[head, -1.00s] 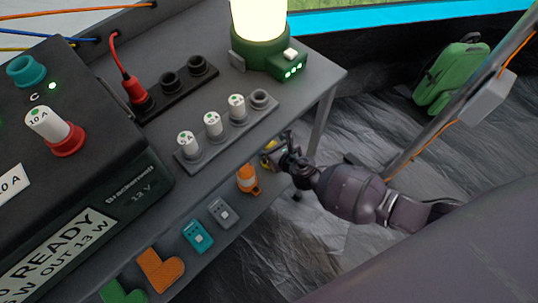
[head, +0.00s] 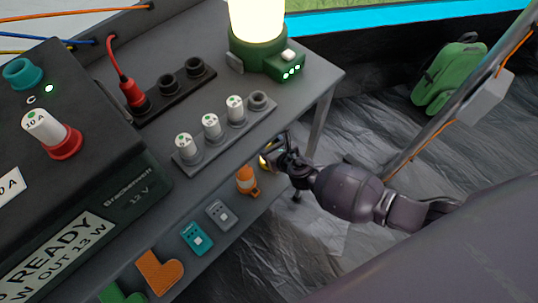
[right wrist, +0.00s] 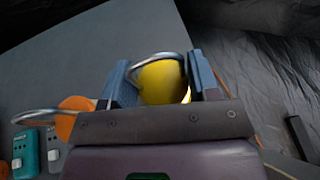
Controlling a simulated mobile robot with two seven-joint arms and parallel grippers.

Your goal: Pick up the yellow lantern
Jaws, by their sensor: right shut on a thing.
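The yellow lantern (right wrist: 160,82) sits between the two fingers of my right gripper (right wrist: 163,80) in the right wrist view, with a metal bail handle arching over it. The gripper is shut on it. In the head view my right gripper (head: 280,158) is at the right end of the lower shelf, and only a small yellow patch of the lantern (head: 264,162) shows; the gripper hides the rest. Whether the lantern touches the shelf cannot be told. My left gripper is not in view.
An orange lantern (head: 247,181) stands close left of my right gripper on the lower shelf (head: 215,245), beside grey (head: 221,213) and teal (head: 196,238) devices. The tabletop edge overhangs above. A table leg (head: 321,125) stands just behind the gripper. Open floor lies to the right.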

